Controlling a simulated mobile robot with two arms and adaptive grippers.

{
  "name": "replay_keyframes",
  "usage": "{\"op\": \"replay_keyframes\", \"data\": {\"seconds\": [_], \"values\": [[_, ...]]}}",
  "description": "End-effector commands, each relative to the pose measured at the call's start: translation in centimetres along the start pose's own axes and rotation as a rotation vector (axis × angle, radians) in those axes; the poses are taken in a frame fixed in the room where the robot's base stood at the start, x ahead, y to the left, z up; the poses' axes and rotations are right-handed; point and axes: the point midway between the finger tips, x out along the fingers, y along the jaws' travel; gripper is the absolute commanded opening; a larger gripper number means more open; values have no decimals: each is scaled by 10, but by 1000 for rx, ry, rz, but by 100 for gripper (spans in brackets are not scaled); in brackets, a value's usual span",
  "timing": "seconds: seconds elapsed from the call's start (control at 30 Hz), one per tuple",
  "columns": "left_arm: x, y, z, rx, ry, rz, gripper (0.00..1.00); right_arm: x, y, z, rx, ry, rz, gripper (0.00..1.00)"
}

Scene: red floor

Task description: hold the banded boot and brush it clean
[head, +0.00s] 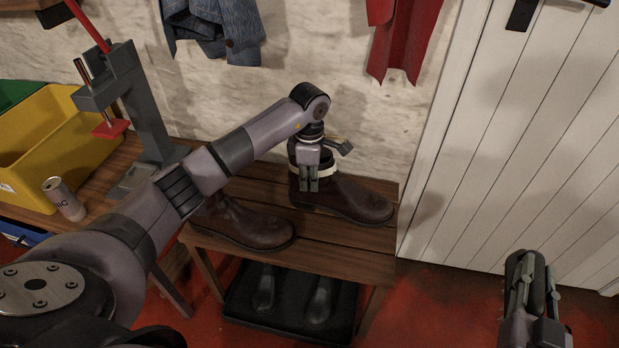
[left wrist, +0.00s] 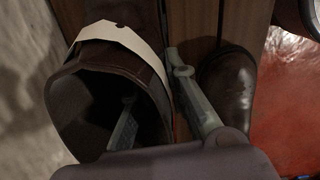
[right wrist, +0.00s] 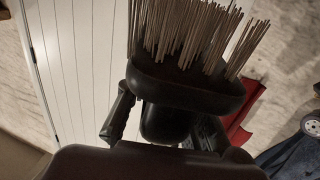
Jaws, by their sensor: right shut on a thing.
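The banded boot (head: 352,200), dark brown with a pale band (left wrist: 130,42) around its shaft, stands upright on the wooden bench. My left gripper (head: 314,186) is at its shaft, and in the left wrist view one finger is inside the boot opening and the other outside. The fingers are apart, with the shaft wall between them. A second brown boot (head: 245,225) without a visible band stands to the left on the bench. My right gripper (head: 535,285) is at the lower right, away from the bench, shut on the black brush (right wrist: 185,92), whose bristles point up in the right wrist view.
The wooden bench (head: 340,258) has a black tray (head: 290,328) with dark footwear under it. A can (head: 63,199), a yellow bin (head: 55,140) and a grey press (head: 145,120) stand at the left. A white door (head: 510,150) is at the right; the red floor before it is clear.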

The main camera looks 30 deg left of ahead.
Motion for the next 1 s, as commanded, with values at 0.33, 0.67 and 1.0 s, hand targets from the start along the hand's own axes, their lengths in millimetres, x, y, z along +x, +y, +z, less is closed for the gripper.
{"op": "replay_keyframes", "data": {"seconds": [0.33,0.67,1.0], "values": [[0,0,0,0,0,0,0,0,0,-1,0,1,0,0],[0,0,0,-1,0,1,0,0,0,-1,0,1,0,0],[0,0,0,-2,0,1,0,0,0,-1,0,1,0,0]]}}
